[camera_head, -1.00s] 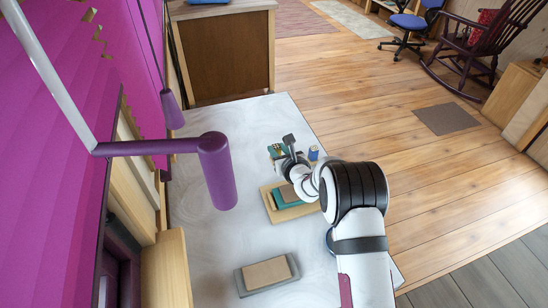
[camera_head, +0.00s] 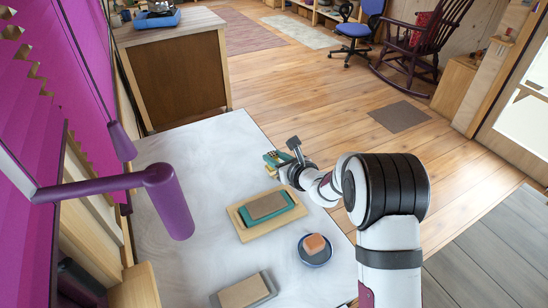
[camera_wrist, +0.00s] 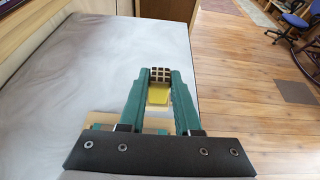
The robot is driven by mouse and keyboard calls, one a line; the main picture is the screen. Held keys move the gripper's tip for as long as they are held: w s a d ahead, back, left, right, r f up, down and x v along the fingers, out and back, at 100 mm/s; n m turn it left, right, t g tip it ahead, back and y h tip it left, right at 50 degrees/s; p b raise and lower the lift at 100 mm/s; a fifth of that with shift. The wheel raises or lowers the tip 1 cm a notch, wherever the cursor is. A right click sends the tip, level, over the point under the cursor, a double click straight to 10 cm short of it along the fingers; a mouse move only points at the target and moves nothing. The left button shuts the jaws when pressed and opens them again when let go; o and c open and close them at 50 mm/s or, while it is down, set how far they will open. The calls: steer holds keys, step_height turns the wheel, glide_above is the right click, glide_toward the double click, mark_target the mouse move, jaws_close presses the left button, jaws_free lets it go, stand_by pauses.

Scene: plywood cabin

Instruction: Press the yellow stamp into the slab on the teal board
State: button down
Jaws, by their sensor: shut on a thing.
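My gripper (camera_head: 274,158) is shut on the yellow stamp (camera_wrist: 158,95), which shows between the teal fingers in the wrist view; a dark gridded piece shows at its far end. In the head view the stamp is too small to make out clearly. The teal board (camera_head: 296,209) lies on a pale wooden tray (camera_head: 243,229), with a brown slab (camera_head: 266,206) on it. My gripper is beyond the slab, toward the table's far right edge, and apart from it. In the wrist view the fingers partly hide the tray (camera_wrist: 105,118).
A grey board (camera_head: 268,280) with a similar slab (camera_head: 243,294) lies at the near edge of view. A blue dish (camera_head: 316,261) holds an orange block (camera_head: 314,243). A purple lamp (camera_head: 170,205) overhangs the left of the grey table (camera_head: 200,150). The table's far middle is clear.

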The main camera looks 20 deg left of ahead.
steer(key=s+f, duration=0.1)
steer(key=s, duration=0.1)
steer(key=s+f, duration=0.1)
steer(key=s, duration=0.1)
steer(key=s+f, duration=0.1)
steer(key=s, duration=0.2)
steer(key=shift+d+f, duration=0.15)
steer(key=shift+f, duration=0.75)
steer(key=shift+s+f, duration=0.1)
steer(key=shift+f, duration=1.05)
stand_by(1.4)
steer(key=shift+r, duration=0.1)
step_height(320, 180, up, 7)
stand_by(0.5)
stand_by(0.4)
